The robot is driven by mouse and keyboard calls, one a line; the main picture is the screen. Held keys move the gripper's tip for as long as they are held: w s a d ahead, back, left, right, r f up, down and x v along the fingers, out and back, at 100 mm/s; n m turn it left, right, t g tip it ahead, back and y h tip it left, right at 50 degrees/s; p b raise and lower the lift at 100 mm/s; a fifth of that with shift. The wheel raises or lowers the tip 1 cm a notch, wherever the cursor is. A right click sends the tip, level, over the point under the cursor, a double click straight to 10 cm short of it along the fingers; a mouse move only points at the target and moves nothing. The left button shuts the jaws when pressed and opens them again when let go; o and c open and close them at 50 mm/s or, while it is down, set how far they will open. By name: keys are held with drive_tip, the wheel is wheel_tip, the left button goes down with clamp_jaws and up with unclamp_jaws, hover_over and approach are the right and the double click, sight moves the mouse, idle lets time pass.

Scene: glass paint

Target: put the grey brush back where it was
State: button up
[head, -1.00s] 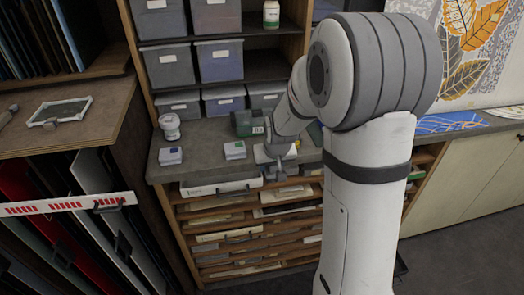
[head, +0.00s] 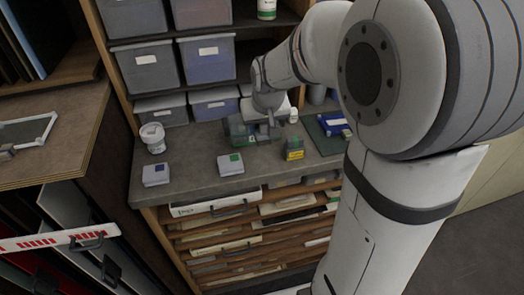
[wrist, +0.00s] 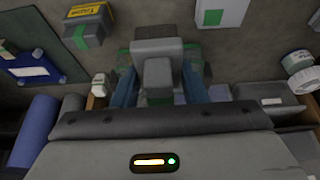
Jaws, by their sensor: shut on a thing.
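My gripper (head: 262,134) is low over the back of the grey counter, at a translucent green container (head: 238,130). In the wrist view its two bluish fingers (wrist: 158,90) stand on either side of a grey blocky thing, which looks like the grey brush (wrist: 157,72). The gripper is shut on it. Green translucent walls show on both sides of the fingers, so the brush is at or inside the container; I cannot tell how deep. The brush's lower end is hidden, and in the head view the gripper covers the brush.
On the counter (head: 190,187) stand a white jar (head: 153,138), a blue-labelled box (head: 156,174), a green-labelled box (head: 230,164) and a yellow-and-dark box (head: 294,148). A blue item (head: 335,124) lies on a dark mat at right. Grey bins (head: 207,62) stand behind.

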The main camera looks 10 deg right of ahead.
wheel_tip(320, 180, down, 6)
drive_tip(key=shift+f+p, duration=0.1)
drive_tip(key=shift+p, duration=0.4)
wheel_tip(320, 180, down, 3)
drive_tip(key=shift+f+p, duration=0.2)
drive_tip(key=shift+p, duration=0.1)
drive_tip(key=shift+s, duration=0.1)
drive_tip(key=shift+f+b, duration=0.2)
drive_tip(key=shift+b, duration=0.1)
drive_tip(key=o, duration=0.9)
drive_tip(key=shift+r, duration=0.1)
drive_tip(key=shift+o, duration=0.2)
